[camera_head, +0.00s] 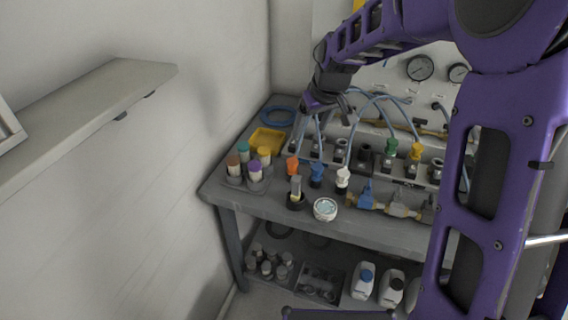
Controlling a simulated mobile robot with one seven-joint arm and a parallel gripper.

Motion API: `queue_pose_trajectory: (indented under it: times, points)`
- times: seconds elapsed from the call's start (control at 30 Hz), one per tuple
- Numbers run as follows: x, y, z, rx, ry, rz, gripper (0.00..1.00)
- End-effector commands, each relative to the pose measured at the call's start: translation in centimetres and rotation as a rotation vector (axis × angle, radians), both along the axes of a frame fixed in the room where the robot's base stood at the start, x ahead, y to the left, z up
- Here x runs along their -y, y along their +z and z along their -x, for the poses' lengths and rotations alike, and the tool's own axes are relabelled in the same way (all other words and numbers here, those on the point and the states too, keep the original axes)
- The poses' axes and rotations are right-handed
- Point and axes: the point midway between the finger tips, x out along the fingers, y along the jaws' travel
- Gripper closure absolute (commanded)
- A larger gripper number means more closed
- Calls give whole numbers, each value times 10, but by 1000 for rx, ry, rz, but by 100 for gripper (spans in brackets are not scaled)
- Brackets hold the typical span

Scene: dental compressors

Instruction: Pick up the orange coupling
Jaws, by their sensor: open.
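The orange coupling (293,164) is a small piece standing on the grey workbench (262,207), left of a blue coupling (316,171) and a white coupling (342,178). A short grey post with a pale yellow band (296,187) stands just in front of it. My gripper (299,142) reaches down from the upper right, above and slightly behind the orange coupling in the picture. Its fingers are small and partly lost against the dark holders behind. It is open, and nothing shows between the fingers.
A tray of capped bottles (235,181) and a yellow tray (266,141) lie to the left. A round white container (325,209) sits near the bench's front edge. Behind are green (391,147) and yellow (416,152) couplings, blue hoses and gauges. A wall shelf (90,115) juts out at left.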

Motion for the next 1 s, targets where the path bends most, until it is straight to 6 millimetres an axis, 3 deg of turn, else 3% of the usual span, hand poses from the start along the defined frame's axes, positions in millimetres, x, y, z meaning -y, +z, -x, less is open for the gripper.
queue_pose_trajectory:
  times: [0.17, 0.6, 1.0]
  points:
    - [-6, -18, 0, -15, 5, -13, 21]
    - [-23, -101, -30, -13, 4, -11, 21]
    - [-34, -137, -40, -13, 5, -10, 21]
